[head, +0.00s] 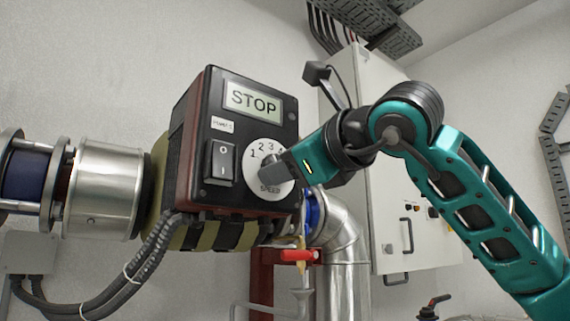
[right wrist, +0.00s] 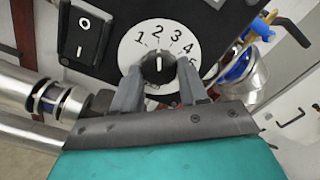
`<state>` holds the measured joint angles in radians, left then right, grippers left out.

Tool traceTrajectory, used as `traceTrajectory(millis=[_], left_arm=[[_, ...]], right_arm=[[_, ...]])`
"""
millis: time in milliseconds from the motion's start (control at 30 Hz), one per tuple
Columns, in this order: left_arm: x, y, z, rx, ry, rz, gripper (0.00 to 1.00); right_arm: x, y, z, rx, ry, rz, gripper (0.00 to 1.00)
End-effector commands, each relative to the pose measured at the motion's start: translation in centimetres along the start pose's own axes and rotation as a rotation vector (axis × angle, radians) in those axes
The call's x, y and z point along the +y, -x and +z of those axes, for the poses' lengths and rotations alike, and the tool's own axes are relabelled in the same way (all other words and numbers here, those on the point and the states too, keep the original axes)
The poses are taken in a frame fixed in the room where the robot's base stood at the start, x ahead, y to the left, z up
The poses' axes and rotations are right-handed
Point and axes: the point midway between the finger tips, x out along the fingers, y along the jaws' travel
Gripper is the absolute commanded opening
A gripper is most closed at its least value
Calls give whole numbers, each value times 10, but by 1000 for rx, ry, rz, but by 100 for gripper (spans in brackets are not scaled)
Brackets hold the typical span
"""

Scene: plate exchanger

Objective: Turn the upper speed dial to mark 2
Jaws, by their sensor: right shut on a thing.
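The speed dial (head: 256,152) is a white round plate with black numbers on the front of a black control box (head: 214,187). My right gripper (head: 276,171) reaches it from the right and hides most of its knob in the head view. In the right wrist view, the dial plate (right wrist: 128,52) shows the numbers 1 to 5 and the black knob (right wrist: 159,68) sits between the fingers of my right gripper (right wrist: 160,84), which is shut on it. The knob's white line points straight up, in line with 2. My left gripper is not in view.
The box has a display (head: 252,101) reading STOP and a rocker switch (head: 222,163). Metal pipes (head: 105,190) and cables (head: 150,255) lie to its left. A red valve handle (head: 297,256) is below. A grey cabinet (head: 365,90) stands behind my right arm.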

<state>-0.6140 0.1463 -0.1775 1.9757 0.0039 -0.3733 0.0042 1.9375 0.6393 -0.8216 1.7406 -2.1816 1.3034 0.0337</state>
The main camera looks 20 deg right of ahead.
Motion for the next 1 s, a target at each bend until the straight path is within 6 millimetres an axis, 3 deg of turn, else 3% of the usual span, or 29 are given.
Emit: traceTrajectory(millis=[400, 433, 600, 700, 1000], left_arm=[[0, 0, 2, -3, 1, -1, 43], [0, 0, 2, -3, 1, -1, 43], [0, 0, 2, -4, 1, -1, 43], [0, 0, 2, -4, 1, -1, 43], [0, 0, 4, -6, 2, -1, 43]], right_arm=[[0, 0, 0, -1, 7, 1, 13], [0, 0, 0, -1, 7, 1, 45], [0, 0, 0, -1, 6, 0, 61], [0, 0, 0, -1, 6, 0, 68], [0, 5, 0, -2, 6, -1, 68]])
